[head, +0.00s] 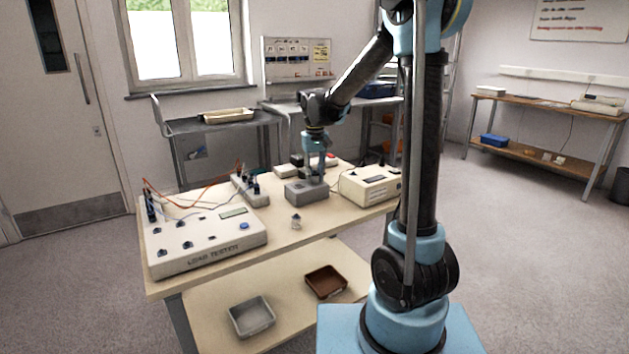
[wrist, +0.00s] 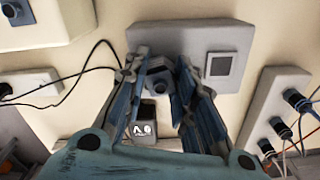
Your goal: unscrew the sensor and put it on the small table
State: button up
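The sensor (wrist: 159,82) is a small dark blue-grey piece on the grey calibrator block (wrist: 196,42), which has a square panel. In the head view the block (head: 306,193) sits on the wooden workbench. My gripper (wrist: 161,66) points down over the block, its two fingers close against opposite sides of the sensor, with little or no gap showing. In the head view the gripper (head: 316,176) hides the sensor. Which table is the small one is not clear; a wooden table (head: 545,103) stands at the right wall and a grey trolley (head: 182,126) behind the bench.
A small dark piece (head: 296,221) stands on the bench before the block. Two trays, grey (head: 252,318) and brown (head: 326,282), lie on the lower shelf. Open floor lies right.

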jog(key=shift+n, duration=2)
jog(key=shift+n, duration=2)
jog(key=n, duration=0.4)
jog(key=n, duration=0.4)
